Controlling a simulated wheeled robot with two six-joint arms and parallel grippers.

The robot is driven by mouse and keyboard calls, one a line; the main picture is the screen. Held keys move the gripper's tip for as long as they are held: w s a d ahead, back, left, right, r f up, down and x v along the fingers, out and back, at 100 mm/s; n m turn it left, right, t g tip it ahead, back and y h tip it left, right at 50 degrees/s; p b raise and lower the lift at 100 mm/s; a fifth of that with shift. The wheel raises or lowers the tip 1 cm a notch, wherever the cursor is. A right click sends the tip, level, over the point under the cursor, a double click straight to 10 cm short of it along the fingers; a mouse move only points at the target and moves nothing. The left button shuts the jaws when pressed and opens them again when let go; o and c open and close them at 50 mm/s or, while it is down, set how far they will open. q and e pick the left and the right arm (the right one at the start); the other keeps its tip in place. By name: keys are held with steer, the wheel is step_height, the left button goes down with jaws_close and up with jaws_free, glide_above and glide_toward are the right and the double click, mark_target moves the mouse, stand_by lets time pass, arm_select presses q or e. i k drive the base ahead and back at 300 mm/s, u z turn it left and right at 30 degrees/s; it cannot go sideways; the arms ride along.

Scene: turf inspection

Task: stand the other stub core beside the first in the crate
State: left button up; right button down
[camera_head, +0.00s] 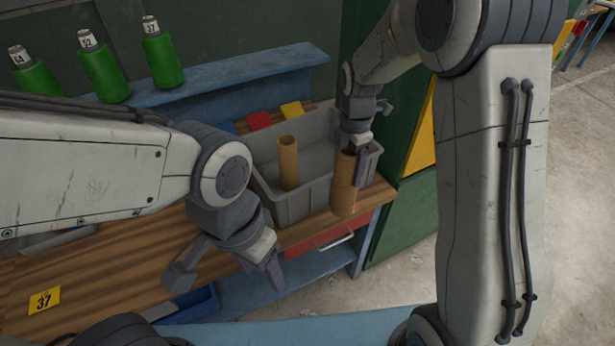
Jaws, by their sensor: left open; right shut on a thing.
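One brown cardboard-like stub core (289,163) stands upright inside the grey crate (262,181), towards its left part. My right gripper (357,168) is shut on the other stub core (344,188) near its top end. That core is upright and shows in front of the crate's right front part, overlapping its wall in the picture; I cannot tell whether its lower end touches the bench. My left gripper (226,284) is open and empty, low over the bench's front edge, to the left of and nearer than the crate.
The crate stands on a wooden bench (120,268). Several green bottles, one of them here (161,58), stand on a blue shelf (215,75) behind. A yellow card marked 37 (44,300) lies at the bench's left. A red drawer (325,242) is below the bench's right end.

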mark_target(325, 170)
steer(key=i, duration=1)
